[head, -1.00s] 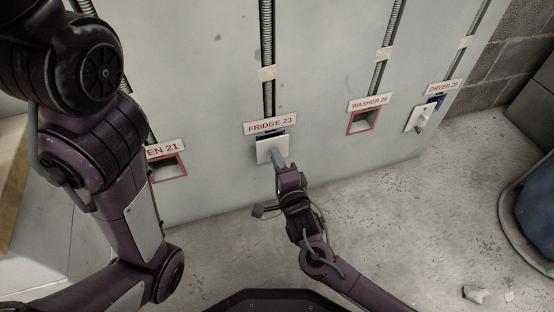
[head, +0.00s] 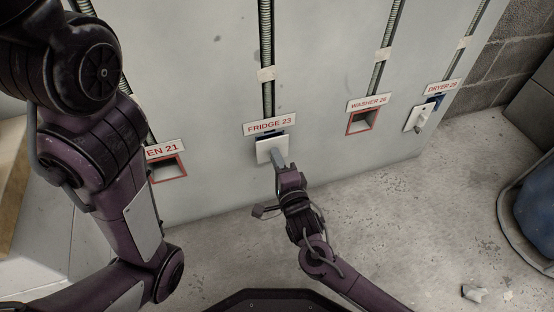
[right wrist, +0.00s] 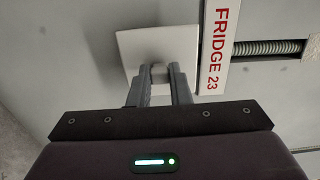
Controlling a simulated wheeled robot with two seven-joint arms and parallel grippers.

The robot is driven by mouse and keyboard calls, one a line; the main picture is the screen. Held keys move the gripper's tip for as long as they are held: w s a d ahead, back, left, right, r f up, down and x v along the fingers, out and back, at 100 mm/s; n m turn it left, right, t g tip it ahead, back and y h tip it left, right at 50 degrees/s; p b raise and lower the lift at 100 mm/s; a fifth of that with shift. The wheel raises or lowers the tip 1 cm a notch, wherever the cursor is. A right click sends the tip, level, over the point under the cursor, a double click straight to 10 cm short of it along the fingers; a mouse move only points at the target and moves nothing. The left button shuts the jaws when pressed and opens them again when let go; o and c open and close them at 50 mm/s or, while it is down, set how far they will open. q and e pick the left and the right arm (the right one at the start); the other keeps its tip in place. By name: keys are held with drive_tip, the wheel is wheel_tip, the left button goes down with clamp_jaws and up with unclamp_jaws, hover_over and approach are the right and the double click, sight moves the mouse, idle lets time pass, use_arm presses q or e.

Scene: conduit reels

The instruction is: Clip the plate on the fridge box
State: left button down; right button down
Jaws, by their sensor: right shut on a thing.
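The white plate (head: 270,149) is at the fridge box, just under the label reading FRIDGE 23 (head: 270,126). A strip of the dark blue fridge box (head: 272,134) shows above the plate's top edge; the rest is hidden behind it. My right gripper (head: 279,158) is shut on the plate's front, on a small grip. In the right wrist view the plate (right wrist: 128,48) stands beyond my right gripper's fingertips (right wrist: 160,72), beside the red-lettered label. I cannot tell whether the plate touches the box all round. My left gripper is outside the views.
The washer box (head: 363,121) is an open red-rimmed recess to the right. The dryer box carries a white plate (head: 421,116) with a grip. Another red-rimmed recess (head: 168,168) is at left, partly behind my left arm. A blue bin (head: 534,215) and rubble (head: 475,293) are on the floor.

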drive_tip(key=shift+b+x, duration=0.35)
drive_tip(key=shift+x, duration=0.45)
idle(0.9)
drive_tip(key=c, duration=1.3)
unclamp_jaws()
drive_tip(key=shift+o, duration=0.7)
drive_tip(key=shift+o, duration=0.6)
drive_tip(key=p+v, duration=0.4)
drive_tip(key=v, duration=0.3)
